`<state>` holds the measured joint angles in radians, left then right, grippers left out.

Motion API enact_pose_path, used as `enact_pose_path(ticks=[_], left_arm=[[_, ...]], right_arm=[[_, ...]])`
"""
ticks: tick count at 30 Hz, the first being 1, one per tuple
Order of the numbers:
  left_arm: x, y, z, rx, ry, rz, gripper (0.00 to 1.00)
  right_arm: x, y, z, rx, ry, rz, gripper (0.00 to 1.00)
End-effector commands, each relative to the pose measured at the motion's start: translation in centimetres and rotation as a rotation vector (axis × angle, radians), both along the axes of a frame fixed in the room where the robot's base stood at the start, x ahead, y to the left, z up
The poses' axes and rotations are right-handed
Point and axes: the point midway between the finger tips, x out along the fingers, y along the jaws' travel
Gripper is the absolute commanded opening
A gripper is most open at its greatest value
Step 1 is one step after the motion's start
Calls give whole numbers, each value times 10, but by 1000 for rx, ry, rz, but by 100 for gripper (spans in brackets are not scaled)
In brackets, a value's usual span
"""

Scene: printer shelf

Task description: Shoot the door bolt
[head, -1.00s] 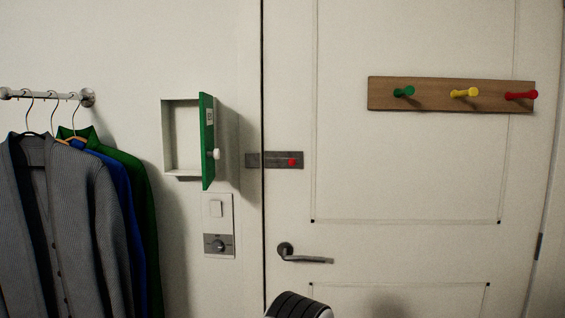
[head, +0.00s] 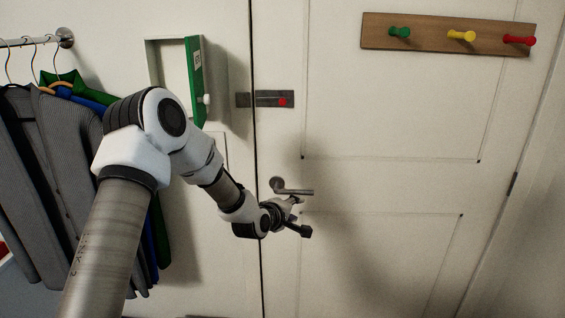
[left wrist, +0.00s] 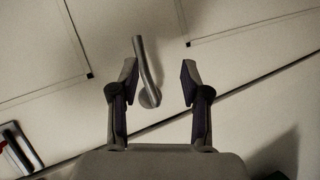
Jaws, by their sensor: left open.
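The door bolt (head: 266,99) is a grey plate with a red knob (head: 283,102), mounted across the seam between the door (head: 400,120) and the frame in the head view. The knob sits on the door side, right of the seam. My left gripper (head: 303,215) is below the bolt, close to the door handle (head: 295,191). In the left wrist view my left gripper (left wrist: 158,82) is open, and the handle (left wrist: 146,75) shows between its fingers; I cannot tell whether they touch. My right gripper is not in view.
A small wall box with an open green door (head: 195,80) stands out left of the bolt. Clothes (head: 45,170) hang on a rail at the left. A peg board (head: 440,48) is fixed high on the door. The door around the bolt is clear.

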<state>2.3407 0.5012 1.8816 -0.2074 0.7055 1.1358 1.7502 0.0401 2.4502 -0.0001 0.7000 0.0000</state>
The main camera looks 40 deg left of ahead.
Motion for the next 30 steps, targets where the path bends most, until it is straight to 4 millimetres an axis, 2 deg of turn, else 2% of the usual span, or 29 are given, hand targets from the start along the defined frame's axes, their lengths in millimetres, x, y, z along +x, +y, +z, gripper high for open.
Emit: enact_pose_path(ticks=[1,3,6,9,14,21,24,30], left_arm=[[12,25,79,-22,-110,41,47],[17,53,156,-51,-233,85,47],[10,78,235,-96,-354,124,47],[4,83,270,-112,-409,130,47],[18,84,275,-106,-415,130,47],[63,91,275,-105,-412,128,47],[76,93,274,-106,-413,127,47],[81,94,272,-110,-413,128,47]], right_arm=[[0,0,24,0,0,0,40],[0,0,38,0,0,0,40],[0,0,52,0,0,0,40],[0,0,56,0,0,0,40],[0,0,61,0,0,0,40],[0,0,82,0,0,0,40],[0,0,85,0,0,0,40],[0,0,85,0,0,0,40]])
